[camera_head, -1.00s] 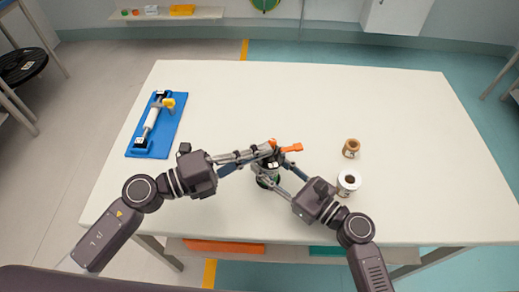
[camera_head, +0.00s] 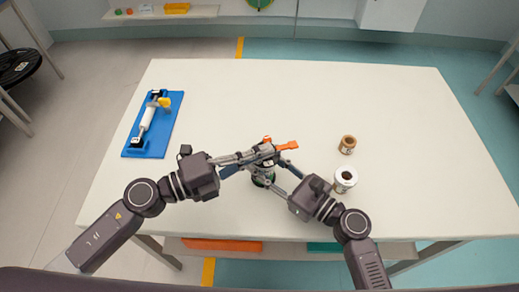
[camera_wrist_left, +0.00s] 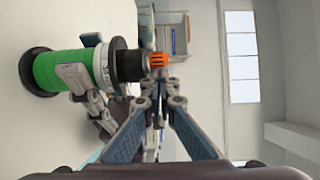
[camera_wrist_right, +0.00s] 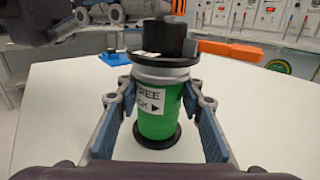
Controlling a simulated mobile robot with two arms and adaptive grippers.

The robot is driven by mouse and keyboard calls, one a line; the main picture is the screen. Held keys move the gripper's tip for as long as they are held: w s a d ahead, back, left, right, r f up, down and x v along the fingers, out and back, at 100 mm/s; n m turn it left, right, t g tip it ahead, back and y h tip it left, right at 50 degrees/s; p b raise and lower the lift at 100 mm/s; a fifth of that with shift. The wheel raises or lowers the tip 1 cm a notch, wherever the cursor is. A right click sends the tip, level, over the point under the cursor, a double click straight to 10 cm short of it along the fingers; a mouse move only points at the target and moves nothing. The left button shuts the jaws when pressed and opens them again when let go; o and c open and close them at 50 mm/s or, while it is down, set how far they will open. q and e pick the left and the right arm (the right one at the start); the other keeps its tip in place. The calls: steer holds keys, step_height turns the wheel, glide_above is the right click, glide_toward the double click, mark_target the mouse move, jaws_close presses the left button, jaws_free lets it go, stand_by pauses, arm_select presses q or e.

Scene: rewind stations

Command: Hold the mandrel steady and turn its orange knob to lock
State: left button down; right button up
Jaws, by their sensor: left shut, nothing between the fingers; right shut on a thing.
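The mandrel (camera_wrist_right: 160,108) stands upright on the table, with a green body, dark flanges and a black top. A white label on it reads FREE and partly LOCK. My right gripper (camera_head: 270,180) is shut around its body, a finger on each side. An orange bar (camera_head: 288,146) sticks out to the right at the top; it also shows in the right wrist view (camera_wrist_right: 228,49). An orange ribbed knob part (camera_wrist_left: 158,64) shows beside the black top in the left wrist view. My left gripper (camera_wrist_left: 158,82) is shut and empty, its tips close to that knob. Contact cannot be told.
A blue fixture (camera_head: 134,151) with a white roller lies at the table's left. A brown roll (camera_head: 347,145) and a white roll (camera_head: 345,179) stand right of the mandrel. The back of the table (camera_head: 300,90) is clear.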

arm_select(q)
steer(key=shift+d, duration=0.1)
arm_select(e)
steer(key=shift+w+d, duration=0.15)
stand_by(0.5)
arm_select(q)
steer(key=shift+s, duration=0.1)
steer(key=shift+s+d, duration=0.1)
steer(key=shift+s, duration=0.25)
steer(key=s+a, duration=0.5)
steer(key=s, duration=0.6)
steer(key=shift+s, duration=0.15)
steer(key=shift+a, duration=0.1)
arm_select(e)
steer(key=o, duration=1.4)
steer(key=shift+o, duration=0.2)
